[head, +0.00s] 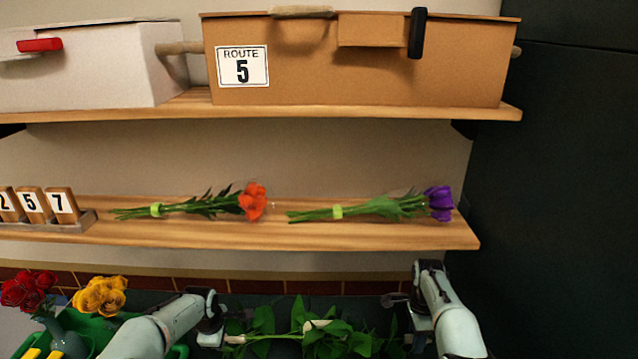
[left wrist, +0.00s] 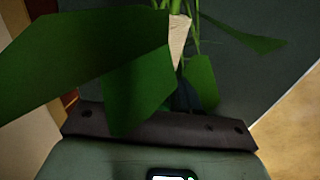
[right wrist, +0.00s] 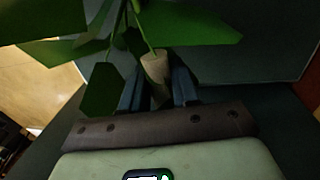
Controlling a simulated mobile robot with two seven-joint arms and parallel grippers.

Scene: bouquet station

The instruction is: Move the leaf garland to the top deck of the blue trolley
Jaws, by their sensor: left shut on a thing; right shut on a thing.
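The leaf garland (head: 340,335), a string of broad green leaves with pale tan pieces, stretches between my two grippers at the bottom of the head view. My left gripper (head: 210,333) is shut on its left end. In the left wrist view, leaves (left wrist: 140,60) hide most of the fingers. My right gripper (head: 408,325) is shut on the right end. In the right wrist view, a tan piece (right wrist: 156,72) of the garland sits between the dark blue fingers. I cannot make out the blue trolley in any view.
A wooden shelf (head: 270,235) ahead holds orange flowers (head: 253,202), purple flowers (head: 439,203) and number blocks (head: 62,202). Above it are a brown box (head: 360,70) and a white box (head: 90,70). Red roses (head: 28,288) and yellow roses (head: 100,295) stand at the lower left.

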